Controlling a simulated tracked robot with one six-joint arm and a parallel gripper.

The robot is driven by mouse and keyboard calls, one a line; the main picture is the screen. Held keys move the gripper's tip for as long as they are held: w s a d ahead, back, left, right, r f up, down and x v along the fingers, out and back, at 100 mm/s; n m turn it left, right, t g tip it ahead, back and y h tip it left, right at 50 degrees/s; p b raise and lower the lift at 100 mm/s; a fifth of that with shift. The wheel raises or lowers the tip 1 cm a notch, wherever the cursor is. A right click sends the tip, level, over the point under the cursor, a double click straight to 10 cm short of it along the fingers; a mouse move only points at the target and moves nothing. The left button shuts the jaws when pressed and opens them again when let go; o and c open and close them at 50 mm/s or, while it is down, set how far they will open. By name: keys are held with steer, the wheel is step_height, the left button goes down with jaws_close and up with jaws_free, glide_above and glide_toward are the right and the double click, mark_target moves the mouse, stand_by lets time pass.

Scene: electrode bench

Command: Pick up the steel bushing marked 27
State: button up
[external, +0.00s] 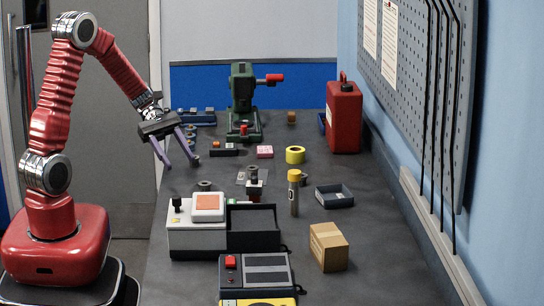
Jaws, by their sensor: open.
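My gripper (181,164) is open, its two purple fingers pointing down at the left edge of the bench, with nothing seen between them. No marking 27 can be read at this size, so I cannot tell which part is the steel bushing. A small dark ring-shaped part (205,185) sits just behind the white device, below and right of my gripper. Several small round parts (190,139) stand farther back, partly behind the fingers. Another small dark part (253,178) stands near the bench middle.
A white device (190,240) with an orange panel, a black tray (253,230) and a cardboard box (328,247) occupy the front. A yellow-topped cylinder (294,194) stands upright. A green press (243,100) and red canister (344,115) stand behind. The right front bench is clear.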

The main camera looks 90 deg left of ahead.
steer(key=a+n+t, duration=0.1)
steer(key=a, duration=0.1)
steer(key=a+f+n+t, duration=0.1)
steer(key=a+n, duration=0.1)
steer(key=a, duration=0.1)
steer(key=shift+s+f, duration=0.1)
steer(key=shift+f, duration=0.1)
glide_toward(207, 186)
steer(key=shift+w+d+f, duration=0.85)
steer(key=shift+w+f, duration=0.15)
steer(key=shift+w, duration=0.1)
steer(key=shift+x, duration=2.55)
steer(key=shift+c, duration=0.3)
steer(key=c, duration=1.1)
